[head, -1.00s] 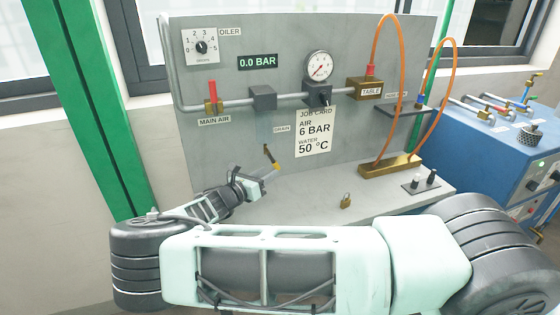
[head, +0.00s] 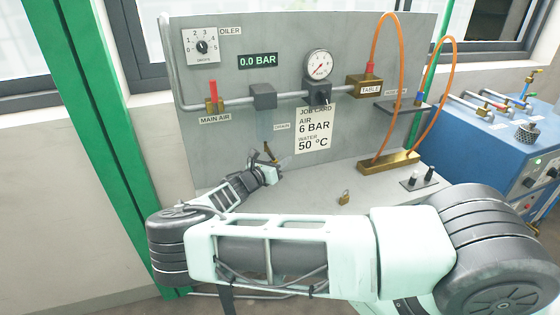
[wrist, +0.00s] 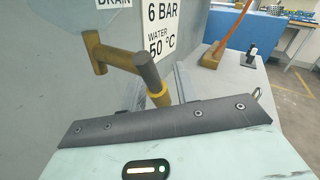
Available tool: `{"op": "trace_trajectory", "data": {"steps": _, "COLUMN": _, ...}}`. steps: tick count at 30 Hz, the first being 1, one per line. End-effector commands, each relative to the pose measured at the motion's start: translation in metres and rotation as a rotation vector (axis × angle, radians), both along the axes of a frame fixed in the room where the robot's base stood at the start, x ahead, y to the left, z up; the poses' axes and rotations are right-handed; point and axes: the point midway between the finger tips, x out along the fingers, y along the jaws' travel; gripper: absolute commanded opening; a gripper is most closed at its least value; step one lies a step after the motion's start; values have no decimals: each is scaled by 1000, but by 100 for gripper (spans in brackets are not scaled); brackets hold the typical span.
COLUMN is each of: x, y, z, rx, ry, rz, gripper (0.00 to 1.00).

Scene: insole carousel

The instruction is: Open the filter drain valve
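The drain valve (head: 268,152) sits low on the grey panel by the DRAIN label, a small brass fitting with a dark lever. In the wrist view its brass body (wrist: 96,52) is at upper left. A brass stem runs right from it to a dark grey, yellow-ended bar, whose lower end is hidden behind my gripper's housing. My gripper (head: 277,169) is right at the valve, just below and in front of it.
The main air valve (head: 214,104), filter block (head: 263,96) and gauge (head: 318,64) are above on the panel; the display reads 0.0 BAR. A job card (head: 313,130) hangs to the right. A padlock (head: 344,197) and brass manifold (head: 388,161) stand on the bench.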

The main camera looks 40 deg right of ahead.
Motion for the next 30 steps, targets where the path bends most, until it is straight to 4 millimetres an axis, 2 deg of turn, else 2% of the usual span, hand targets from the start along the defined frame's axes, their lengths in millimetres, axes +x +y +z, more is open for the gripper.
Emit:
{"op": "trace_trajectory", "data": {"steps": 1, "x": 0, "y": 0, "z": 0, "rx": 0, "ry": 0, "rz": 0, "gripper": 16}}
{"op": "trace_trajectory", "data": {"steps": 3, "x": 0, "y": 0, "z": 0, "rx": 0, "ry": 0, "rz": 0, "gripper": 0}}
{"op": "trace_trajectory", "data": {"steps": 10, "x": 0, "y": 1, "z": 0, "rx": 30, "ry": -9, "rz": -1, "gripper": 0}}
{"op": "trace_trajectory", "data": {"steps": 22, "x": 5, "y": 18, "z": -8, "rx": 395, "ry": -113, "rz": -2, "gripper": 0}}
{"op": "trace_trajectory", "data": {"steps": 30, "x": 6, "y": 22, "z": -13, "rx": 465, "ry": -134, "rz": 0, "gripper": 0}}
